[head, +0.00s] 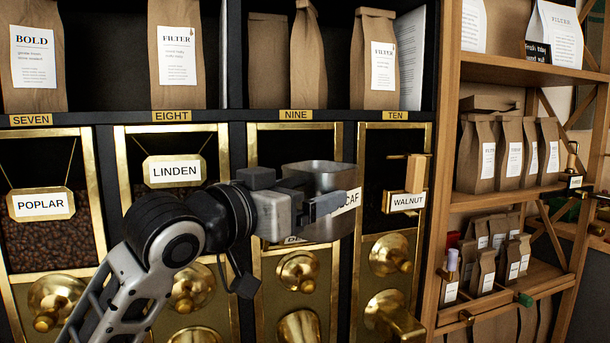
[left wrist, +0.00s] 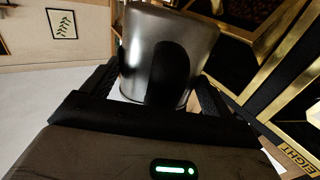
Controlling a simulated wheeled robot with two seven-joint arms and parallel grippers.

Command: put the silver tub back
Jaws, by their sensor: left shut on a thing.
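The silver tub (head: 326,178) is in the jaws of my left gripper (head: 318,203), held up in front of the bin under the NINE tag. The tub stands roughly upright in the head view and hides much of that bin's window. In the left wrist view the tub (left wrist: 170,50) fills the space between the two dark fingers (left wrist: 160,100). My right gripper is not in view.
Gravity bins with brass frames stand in a row, labelled POPLAR (head: 40,204), LINDEN (head: 175,171) and WALNUT (head: 408,201). Brass knobs (head: 298,270) and spouts stick out below. Paper coffee bags (head: 378,60) stand on the shelf above. A wooden rack (head: 447,180) with bags stands at the right.

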